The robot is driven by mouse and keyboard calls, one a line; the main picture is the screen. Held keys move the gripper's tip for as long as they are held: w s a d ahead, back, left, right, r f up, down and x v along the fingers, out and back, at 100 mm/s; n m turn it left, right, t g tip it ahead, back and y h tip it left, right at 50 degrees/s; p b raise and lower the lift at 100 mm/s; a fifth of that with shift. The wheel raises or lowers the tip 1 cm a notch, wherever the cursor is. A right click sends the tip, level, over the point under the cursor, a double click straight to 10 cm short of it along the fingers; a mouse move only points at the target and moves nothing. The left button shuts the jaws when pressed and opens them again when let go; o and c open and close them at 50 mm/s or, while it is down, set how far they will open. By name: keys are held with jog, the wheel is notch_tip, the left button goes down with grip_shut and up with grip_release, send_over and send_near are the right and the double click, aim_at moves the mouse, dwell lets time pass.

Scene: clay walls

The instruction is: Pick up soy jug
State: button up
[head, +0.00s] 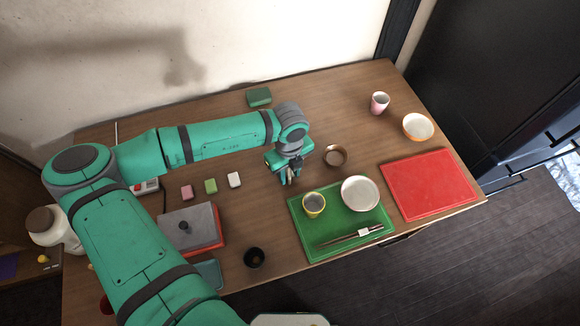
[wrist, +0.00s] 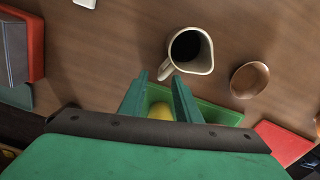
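The soy jug (wrist: 203,62) is a cream jug with dark liquid inside. It stands upright on the wooden table in the wrist view, just beyond my fingertips. Its handle points toward my gripper (wrist: 159,77) and shows near the gap between the fingertips. My gripper is open, with its two fingers apart and nothing held. In the head view my gripper (head: 290,180) is low over the table, left of the small brown bowl (head: 335,155). I cannot make out the jug in the head view; my arm and gripper seem to hide it.
A green tray (head: 340,237) holds a yellow-and-grey cup (head: 314,204), a white bowl (head: 360,193) and chopsticks (head: 351,236). A red mat (head: 430,185), pink cup (head: 379,103) and orange-white bowl (head: 418,127) are right. Small blocks (head: 210,186) and a grey box (head: 188,228) are left.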

aim_at(289, 179)
jog(key=shift+f, duration=1.95)
jog(key=shift+c, duration=0.5)
jog(key=shift+w, duration=0.15)
grip_shut()
jog(key=shift+a, duration=0.1)
